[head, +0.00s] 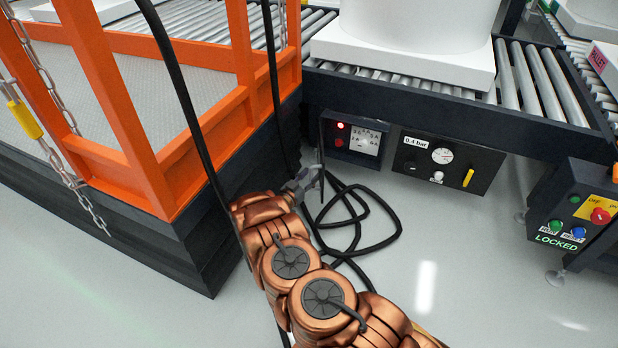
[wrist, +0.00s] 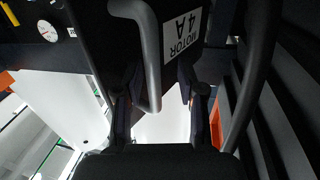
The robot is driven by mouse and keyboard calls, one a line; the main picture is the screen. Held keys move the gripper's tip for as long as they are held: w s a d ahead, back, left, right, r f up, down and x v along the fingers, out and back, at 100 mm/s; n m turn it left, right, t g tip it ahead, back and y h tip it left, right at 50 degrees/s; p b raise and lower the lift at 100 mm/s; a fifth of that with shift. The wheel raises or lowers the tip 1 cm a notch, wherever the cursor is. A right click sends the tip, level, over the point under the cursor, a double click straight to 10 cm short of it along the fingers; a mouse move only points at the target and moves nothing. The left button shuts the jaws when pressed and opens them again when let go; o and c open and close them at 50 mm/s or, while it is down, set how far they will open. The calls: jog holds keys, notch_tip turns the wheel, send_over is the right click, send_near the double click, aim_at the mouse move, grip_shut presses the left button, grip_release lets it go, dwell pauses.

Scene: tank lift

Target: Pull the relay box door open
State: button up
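The relay box (head: 357,139) is under the roller conveyor in the head view. Its inside shows, with red lights and a pale dial. Its dark door appears edge-on at the box's left side, swung out. In the wrist view the door (wrist: 105,50) fills the upper middle, with an upside-down "MOTOR 4A" label (wrist: 185,35) and a grey bar handle (wrist: 151,55). My gripper (head: 312,180) is low beside the door. In the wrist view my gripper's fingers (wrist: 160,100) are apart, with the handle's end between them and a gap on the right.
A gauge panel (head: 446,162) marked 0.4 bar is right of the box. A control box (head: 575,215) stands farther right. An orange-railed platform (head: 190,165) is close on the left. Black hose (head: 350,248) lies on the floor nearby. Floor at lower right is clear.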

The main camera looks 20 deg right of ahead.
jog(key=v, duration=1.2)
